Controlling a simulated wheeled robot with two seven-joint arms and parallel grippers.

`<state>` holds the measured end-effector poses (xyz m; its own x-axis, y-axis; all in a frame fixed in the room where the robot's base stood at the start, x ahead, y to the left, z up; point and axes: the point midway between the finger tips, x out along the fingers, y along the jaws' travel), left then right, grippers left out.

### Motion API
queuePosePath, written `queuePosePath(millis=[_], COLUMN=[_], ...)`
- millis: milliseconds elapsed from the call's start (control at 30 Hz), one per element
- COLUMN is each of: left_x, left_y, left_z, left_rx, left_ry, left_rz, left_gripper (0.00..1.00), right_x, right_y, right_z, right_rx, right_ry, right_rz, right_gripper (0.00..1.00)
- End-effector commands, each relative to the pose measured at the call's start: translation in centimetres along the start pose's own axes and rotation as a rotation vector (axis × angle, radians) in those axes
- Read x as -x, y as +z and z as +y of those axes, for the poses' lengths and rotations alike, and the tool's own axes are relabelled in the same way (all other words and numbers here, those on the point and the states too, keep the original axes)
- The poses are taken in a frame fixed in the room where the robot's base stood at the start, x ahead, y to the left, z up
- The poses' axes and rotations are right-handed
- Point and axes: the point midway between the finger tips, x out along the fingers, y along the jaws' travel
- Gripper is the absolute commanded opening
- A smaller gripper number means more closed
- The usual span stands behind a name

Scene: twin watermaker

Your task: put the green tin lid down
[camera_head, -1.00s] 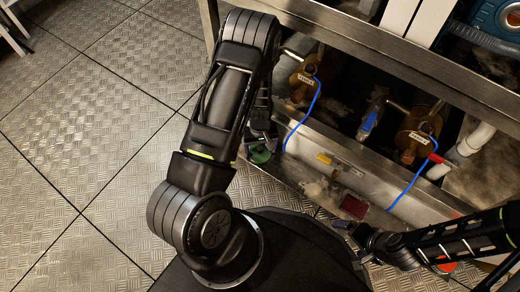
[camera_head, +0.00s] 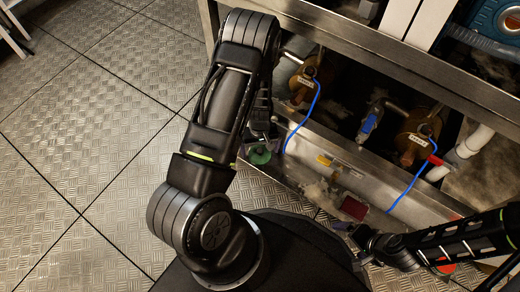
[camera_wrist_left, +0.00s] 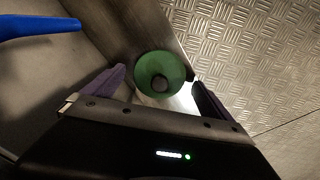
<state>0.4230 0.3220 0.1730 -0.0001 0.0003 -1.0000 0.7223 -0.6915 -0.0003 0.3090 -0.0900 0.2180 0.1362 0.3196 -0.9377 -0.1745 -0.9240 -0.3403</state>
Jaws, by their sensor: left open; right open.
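The green tin lid (camera_head: 260,156) is a round green disc with a dark knob in its middle. It sits low at the left end of the metal trough, beneath my left gripper (camera_head: 262,143). In the left wrist view the lid (camera_wrist_left: 160,73) shows between the two purple fingers of my left gripper (camera_wrist_left: 160,88). The fingers are spread apart, with a gap to the lid on each side. What the lid rests on is mostly hidden. My right gripper (camera_head: 346,226) is open and empty near the front of the trough, at lower right.
The steel trough (camera_head: 330,150) holds a yellow item (camera_head: 324,159) and a dark red block (camera_head: 354,208). Blue hoses (camera_head: 304,115) hang from brass valves (camera_head: 302,80) above it. A steel frame beam (camera_head: 400,65) runs overhead. The plate floor (camera_head: 80,130) at left is clear.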

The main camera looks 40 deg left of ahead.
Motion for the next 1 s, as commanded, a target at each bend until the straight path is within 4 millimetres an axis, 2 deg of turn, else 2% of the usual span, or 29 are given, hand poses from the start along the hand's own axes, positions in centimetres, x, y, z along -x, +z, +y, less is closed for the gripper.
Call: queuePosePath(millis=[400,500,700,1000], left_x=[8.4,10.0,11.4,11.4], left_y=[-0.1,0.0,0.0,0.0], left_z=[0.1,0.1,0.0,0.0], left_rx=[0.0,-0.001,0.0,0.0], left_ry=[0.001,0.001,0.0,0.0], left_rz=[0.001,0.001,0.0,-0.001], left_gripper=[0.96,0.96,0.96,0.96], right_x=[4.3,5.0,5.5,5.5], right_y=[0.2,0.3,0.5,0.5], right_z=[-1.3,-1.5,-1.7,-1.6], right_rx=[0.002,0.003,0.003,0.003], right_ry=[0.0,-0.001,-0.001,0.0], right_rz=[-0.018,-0.024,-0.029,-0.029], right_gripper=[0.98,0.98,0.98,0.98])
